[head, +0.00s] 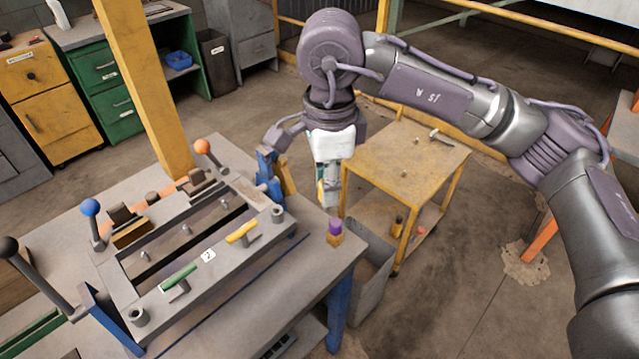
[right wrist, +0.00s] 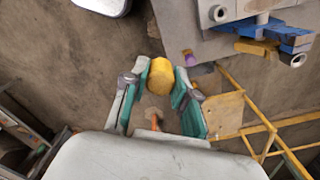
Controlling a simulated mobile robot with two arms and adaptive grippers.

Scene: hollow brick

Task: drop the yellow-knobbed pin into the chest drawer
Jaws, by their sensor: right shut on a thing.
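My right gripper (head: 328,200) hangs pointing down beyond the bench's right corner in the head view. In the right wrist view its fingers (right wrist: 160,85) are shut on the rounded yellow knob of the pin (right wrist: 160,74). The pin's shank is not visible, and the head view does not clearly show the held pin. Candidate drawer units stand at the back left: a yellow cabinet (head: 50,115) and a green one (head: 115,95), their fronts looking shut. I cannot tell which is the chest. My left gripper is not in view.
The bench (head: 310,270) carries a metal fixture (head: 185,300) with levers, and a purple-topped block (head: 335,230) at its corner. A grey bin (head: 370,265) stands beside it. A yellow cart (head: 410,150) is behind. A yellow post (head: 150,90) rises past the bench.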

